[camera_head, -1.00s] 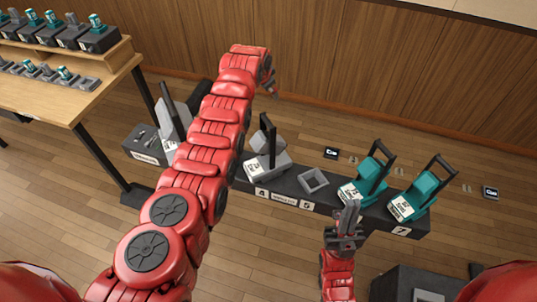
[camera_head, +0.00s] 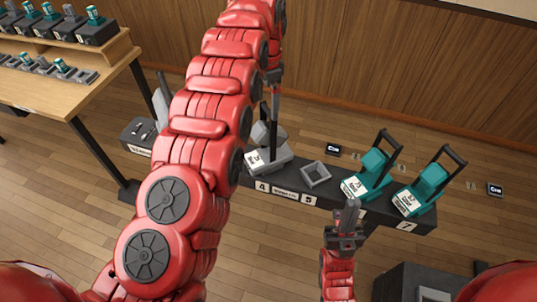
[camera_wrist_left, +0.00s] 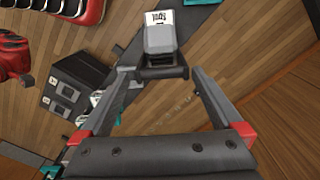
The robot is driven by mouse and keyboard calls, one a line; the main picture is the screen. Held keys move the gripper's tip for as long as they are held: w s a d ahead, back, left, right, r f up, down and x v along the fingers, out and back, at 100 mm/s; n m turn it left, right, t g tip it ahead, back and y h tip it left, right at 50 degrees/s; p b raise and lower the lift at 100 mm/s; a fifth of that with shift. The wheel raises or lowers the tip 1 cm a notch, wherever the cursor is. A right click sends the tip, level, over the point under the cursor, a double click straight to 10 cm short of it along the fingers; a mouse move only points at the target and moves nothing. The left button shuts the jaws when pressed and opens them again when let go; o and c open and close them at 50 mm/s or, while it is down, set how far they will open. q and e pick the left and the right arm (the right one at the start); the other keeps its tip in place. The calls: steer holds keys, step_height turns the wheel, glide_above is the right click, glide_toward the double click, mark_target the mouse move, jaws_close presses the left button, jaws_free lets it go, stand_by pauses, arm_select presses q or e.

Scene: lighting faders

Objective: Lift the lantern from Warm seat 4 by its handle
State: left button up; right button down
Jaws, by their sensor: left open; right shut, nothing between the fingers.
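The grey lantern (camera_head: 264,135) sits in seat 4 of the dark floor rack, with a white label on its base and a dark upright handle. In the left wrist view the lantern (camera_wrist_left: 160,38) shows from above, its dark handle bar (camera_wrist_left: 162,73) lying across near my fingertips. My left gripper (camera_head: 273,78) is above the lantern, pointing down and partly hidden by my arm. In the wrist view its open fingers (camera_wrist_left: 160,78) stand either side of the handle; I cannot tell whether they touch it. My right gripper (camera_head: 348,212) is shut and empty in front of the rack.
An empty grey holder (camera_head: 316,173) is at seat 5. Two teal lanterns (camera_head: 372,168) (camera_head: 432,180) stand to its right. Another grey lantern (camera_head: 161,100) is left, partly behind my arm. A wooden table (camera_head: 100,68) is at upper left, and a dark box (camera_head: 400,285) at lower right.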

mark_target(267, 111)
arm_select(q)
step_height(267, 111, down, 3)
steer(key=shift+f+p, duration=0.2)
steer(key=shift+p, duration=0.3)
steer(key=shift+w+f+p, duration=0.15)
steer(key=shift+f+p, duration=0.65)
steer(key=shift+f, duration=0.2)
steer(key=shift+w+d+f+p, duration=0.15)
steer(key=shift+f+p, duration=0.3)
steer(key=shift+f, duration=1.2)
jaws_close()
